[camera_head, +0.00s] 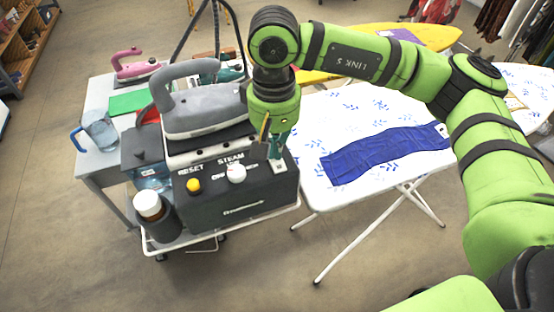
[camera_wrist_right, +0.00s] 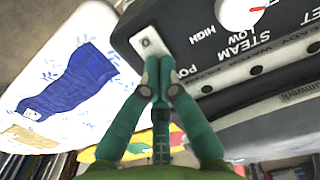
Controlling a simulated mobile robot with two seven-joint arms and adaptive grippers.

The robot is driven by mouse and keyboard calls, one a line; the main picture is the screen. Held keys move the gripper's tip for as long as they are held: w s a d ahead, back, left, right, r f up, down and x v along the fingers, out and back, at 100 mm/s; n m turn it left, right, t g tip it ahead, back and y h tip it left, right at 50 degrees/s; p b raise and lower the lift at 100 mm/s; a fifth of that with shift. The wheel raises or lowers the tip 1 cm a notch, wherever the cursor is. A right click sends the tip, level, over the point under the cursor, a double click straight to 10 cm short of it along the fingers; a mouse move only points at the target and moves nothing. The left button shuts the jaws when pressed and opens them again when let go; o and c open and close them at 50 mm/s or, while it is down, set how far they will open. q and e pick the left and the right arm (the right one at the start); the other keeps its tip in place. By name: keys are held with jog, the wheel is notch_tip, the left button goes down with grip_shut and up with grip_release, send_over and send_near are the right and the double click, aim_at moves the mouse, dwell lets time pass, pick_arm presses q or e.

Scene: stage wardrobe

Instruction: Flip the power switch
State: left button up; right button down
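The power switch (camera_wrist_right: 148,42) is a small toggle on a white plate on the dark steam station (camera_head: 238,208), beside the partly covered lettering "PO…". In the head view the plate (camera_head: 279,166) shows at the right end of the station's sloped panel, just under my right gripper (camera_head: 277,152). In the right wrist view my right gripper (camera_wrist_right: 158,66) has its green fingertips together with nothing between them. The tips are at the lower edge of the switch plate; I cannot tell whether they touch it. My left gripper is not in view.
A white steam knob (camera_head: 236,173) and a yellow reset button (camera_head: 194,185) sit left of the switch. A grey iron (camera_head: 203,108) rests on top of the station. An ironing board (camera_head: 330,110) with blue cloth (camera_head: 380,154) stands to the right. A capped bottle (camera_head: 150,206) stands at the front left.

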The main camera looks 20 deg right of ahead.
jog(key=shift+f, duration=0.3)
jog(key=shift+r, duration=0.1)
jog(key=shift+r+p, duration=1.25)
jog(key=shift+r, duration=2.25)
